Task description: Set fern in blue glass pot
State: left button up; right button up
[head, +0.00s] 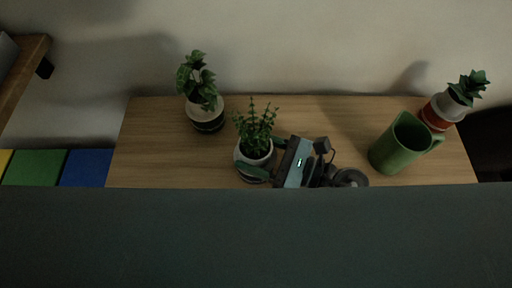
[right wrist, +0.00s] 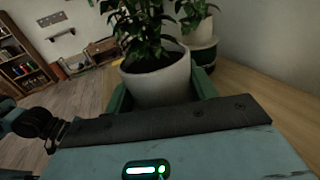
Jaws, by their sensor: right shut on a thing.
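A bushy small-leaved green plant in a white pot (head: 253,153) stands at the middle of the wooden top; I cannot tell if it is the fern. My right gripper (head: 264,158) is shut around this pot, one finger on each side. In the right wrist view, the same white pot (right wrist: 158,78) sits upright between the green fingers, its plant rising out of the top of the picture. The pot's base is hidden by the gripper. I see no pot that is clearly blue glass. My left gripper does not show.
On the wooden top (head: 153,153), a leafy plant in a white and dark pot (head: 207,117) stands back left. A green mug (head: 397,146) and a red and white pot (head: 442,110) with a succulent stand right. The wall closes off the back. Bare wood lies at left and back centre.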

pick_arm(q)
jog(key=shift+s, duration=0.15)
pick_arm(e)
jog(key=shift+f, duration=0.1)
jog(key=o, duration=0.9)
jog(key=shift+c, duration=0.2)
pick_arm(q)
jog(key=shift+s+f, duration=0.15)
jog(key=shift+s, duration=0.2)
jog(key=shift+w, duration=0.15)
pick_arm(e)
jog(key=b+v, duration=0.1)
jog(key=v, duration=0.2)
jog(key=b+v, duration=0.1)
jog(key=v, duration=0.3)
jog(key=shift+f, duration=0.2)
jog(key=shift+s+d+r+b, duration=0.15)
jog(key=shift+d+b, duration=0.15)
jog(key=shift+d, duration=0.05)
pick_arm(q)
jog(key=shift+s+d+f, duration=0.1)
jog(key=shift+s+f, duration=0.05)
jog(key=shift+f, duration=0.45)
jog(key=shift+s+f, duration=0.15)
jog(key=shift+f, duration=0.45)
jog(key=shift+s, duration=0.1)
